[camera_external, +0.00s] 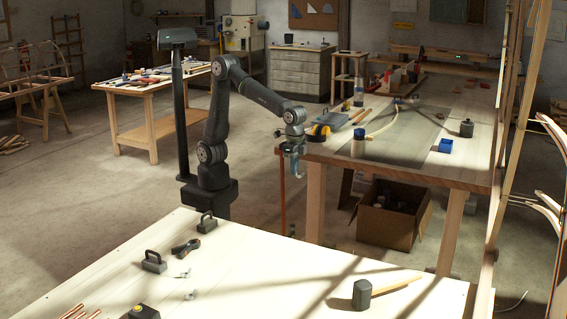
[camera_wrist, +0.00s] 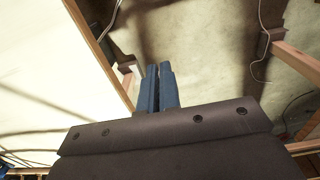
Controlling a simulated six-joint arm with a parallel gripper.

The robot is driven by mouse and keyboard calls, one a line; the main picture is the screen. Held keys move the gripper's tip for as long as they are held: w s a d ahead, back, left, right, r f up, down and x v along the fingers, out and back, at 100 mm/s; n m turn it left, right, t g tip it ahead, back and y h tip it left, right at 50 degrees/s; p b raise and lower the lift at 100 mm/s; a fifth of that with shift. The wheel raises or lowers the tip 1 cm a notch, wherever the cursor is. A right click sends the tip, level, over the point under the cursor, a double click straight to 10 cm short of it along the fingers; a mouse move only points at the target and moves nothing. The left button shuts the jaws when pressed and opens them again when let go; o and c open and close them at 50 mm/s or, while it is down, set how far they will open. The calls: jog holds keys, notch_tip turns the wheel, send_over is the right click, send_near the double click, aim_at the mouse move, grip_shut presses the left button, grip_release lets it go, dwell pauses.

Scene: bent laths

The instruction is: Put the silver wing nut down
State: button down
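Two small silver wing nuts lie on the pale near table in the external view, one (camera_external: 184,274) just below the dark clamp-like tool and one (camera_external: 191,294) a little nearer the camera. My gripper (camera_external: 294,172) hangs in the air beyond the near table, by the left end of the long workbench, apart from both nuts. In the wrist view, its two blue fingers (camera_wrist: 159,72) are close together with a narrow gap. No wing nut shows between them, but the gap is too small to tell what is inside.
The near table (camera_external: 270,265) also holds two dark handled blocks (camera_external: 153,262), a dark clamp-like tool (camera_external: 186,248), a mallet (camera_external: 362,294) and copper-coloured rods (camera_external: 80,312). Its middle is clear. The workbench (camera_external: 400,165) carries several tools; a cardboard box (camera_external: 392,216) stands under it.

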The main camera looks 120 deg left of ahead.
jog(key=s+d, duration=0.6)
jog(key=d, duration=0.6)
jog(key=s+d, duration=0.5)
jog(key=d, duration=0.7)
jog(key=s+d, duration=1.2)
jog(key=s, duration=0.3)
notch_tip(320, 180, down, 5)
jog(key=shift+s+d+f, duration=0.1)
jog(key=shift+s, duration=0.05)
jog(key=w+f, duration=0.2)
jog(key=w, duration=0.2)
jog(key=w+a+f, duration=0.1)
jog(key=w+f, duration=0.2)
jog(key=w, duration=0.1)
jog(key=w+f, duration=0.2)
jog(key=w, duration=0.2)
jog(key=shift+a+f, duration=0.15)
jog(key=shift+s+f, duration=0.2)
jog(key=shift+f, duration=1.4)
